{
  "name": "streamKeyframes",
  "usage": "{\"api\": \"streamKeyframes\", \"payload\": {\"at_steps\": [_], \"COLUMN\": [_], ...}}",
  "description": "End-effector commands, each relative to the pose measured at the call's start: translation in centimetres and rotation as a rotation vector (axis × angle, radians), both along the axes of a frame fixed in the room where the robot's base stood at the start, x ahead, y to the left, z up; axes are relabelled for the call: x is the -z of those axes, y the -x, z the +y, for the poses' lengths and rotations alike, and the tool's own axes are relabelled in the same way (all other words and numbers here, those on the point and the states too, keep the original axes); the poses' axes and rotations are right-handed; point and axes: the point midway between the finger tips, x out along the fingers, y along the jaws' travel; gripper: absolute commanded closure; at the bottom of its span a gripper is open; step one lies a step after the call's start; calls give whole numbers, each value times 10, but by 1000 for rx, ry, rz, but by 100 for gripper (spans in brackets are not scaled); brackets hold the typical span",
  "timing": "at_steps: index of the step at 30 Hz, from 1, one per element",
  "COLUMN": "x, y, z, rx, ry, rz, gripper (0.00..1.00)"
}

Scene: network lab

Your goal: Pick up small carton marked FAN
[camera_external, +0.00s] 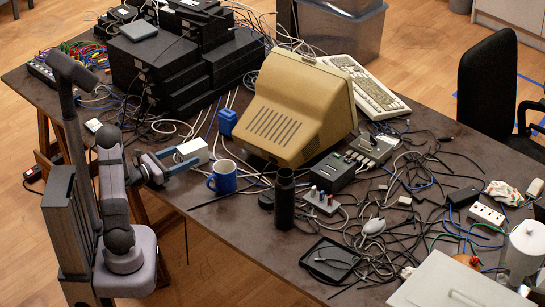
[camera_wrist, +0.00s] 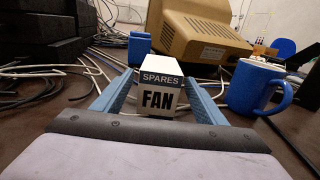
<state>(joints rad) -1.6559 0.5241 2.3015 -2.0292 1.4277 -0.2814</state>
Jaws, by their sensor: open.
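The small white carton (camera_external: 193,150) stands on the near left part of the dark table. In the wrist view the carton (camera_wrist: 158,98) shows a dark band reading SPARES above the large word FAN. My gripper (camera_external: 186,157) is open, with its blue fingers reaching in low over the table at the carton. In the wrist view the fingers of my gripper (camera_wrist: 159,85) stand one on each side of the carton. I cannot tell whether either finger touches it.
A blue mug (camera_external: 222,177) stands close to the right of the fingers, also in the wrist view (camera_wrist: 259,88). A blue box (camera_external: 227,122) and a beige monitor (camera_external: 285,115) stand behind. Black boxes (camera_external: 160,60) are stacked at the back left. Loose cables surround the carton.

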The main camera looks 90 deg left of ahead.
Motion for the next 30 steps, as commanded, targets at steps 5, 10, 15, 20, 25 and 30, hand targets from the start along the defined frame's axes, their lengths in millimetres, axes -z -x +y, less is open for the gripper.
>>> {"api": "streamKeyframes", "payload": {"at_steps": [5, 10, 15, 20, 25, 30], "x": [0, -1, -1, -4, -7, -7], "y": [-5, -17, -19, -30, -48, -60], "z": [3, 10, 12, 19, 31, 39], "rx": [1, 1, 1, 3, 3, 2], "ry": [0, 1, 1, -1, 1, 1], "rz": [0, -1, -1, 1, 0, 0], "gripper": [34, 34, 34, 34, 34, 34]}}
